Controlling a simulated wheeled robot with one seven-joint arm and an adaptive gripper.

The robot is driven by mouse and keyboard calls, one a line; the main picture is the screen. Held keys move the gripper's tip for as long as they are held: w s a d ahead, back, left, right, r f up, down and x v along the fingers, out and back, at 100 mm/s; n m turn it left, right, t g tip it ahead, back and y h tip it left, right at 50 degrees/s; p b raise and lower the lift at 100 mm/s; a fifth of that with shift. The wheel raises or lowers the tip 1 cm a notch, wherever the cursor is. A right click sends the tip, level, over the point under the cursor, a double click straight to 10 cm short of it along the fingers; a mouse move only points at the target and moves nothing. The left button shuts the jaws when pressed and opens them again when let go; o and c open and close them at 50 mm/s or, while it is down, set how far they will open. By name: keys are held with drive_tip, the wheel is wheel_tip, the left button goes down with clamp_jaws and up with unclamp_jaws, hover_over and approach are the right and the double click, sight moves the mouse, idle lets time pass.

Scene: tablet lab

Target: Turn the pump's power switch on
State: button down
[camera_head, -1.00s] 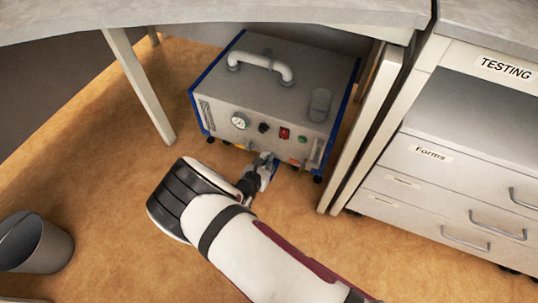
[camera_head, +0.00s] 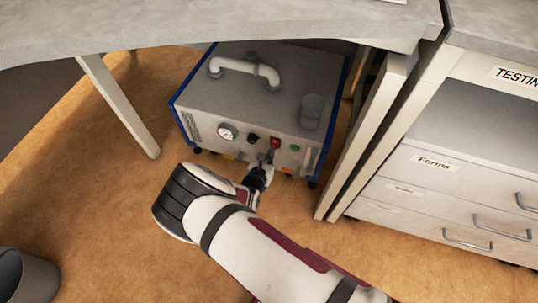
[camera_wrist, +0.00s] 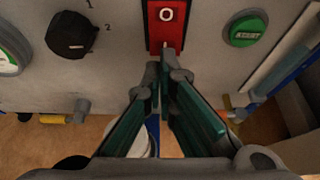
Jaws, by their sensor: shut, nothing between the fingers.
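The pump (camera_head: 255,95) is a grey box with blue edges and a white handle, standing on the floor under the bench. Its red power switch (camera_head: 275,142) is on the front panel. In the wrist view the switch (camera_wrist: 167,18) is at the top centre, with a white "O" on its upper part. My gripper (camera_head: 268,160) is shut and empty, directly in front of the panel. In the wrist view its fingertips (camera_wrist: 163,62) overlap the lower end of the switch and hide part of it. I cannot tell whether they touch it.
A black knob (camera_wrist: 72,35) is left of the switch, and a green START button (camera_wrist: 246,28) is right of it. A gauge (camera_head: 228,132) is further left. A bench leg (camera_head: 118,105) and a drawer cabinet (camera_head: 430,190) flank the pump. A bin (camera_head: 28,275) stands lower left.

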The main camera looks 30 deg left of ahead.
drive_tip(key=shift+w+a+f+t+b, duration=0.1)
drive_tip(key=shift+w+f+t+b, duration=0.1)
drive_tip(key=shift+w+t+b, duration=0.35)
drive_tip(key=shift+s+r, duration=0.15)
drive_tip(key=shift+r+p, duration=0.65)
drive_tip(key=shift+r, duration=0.05)
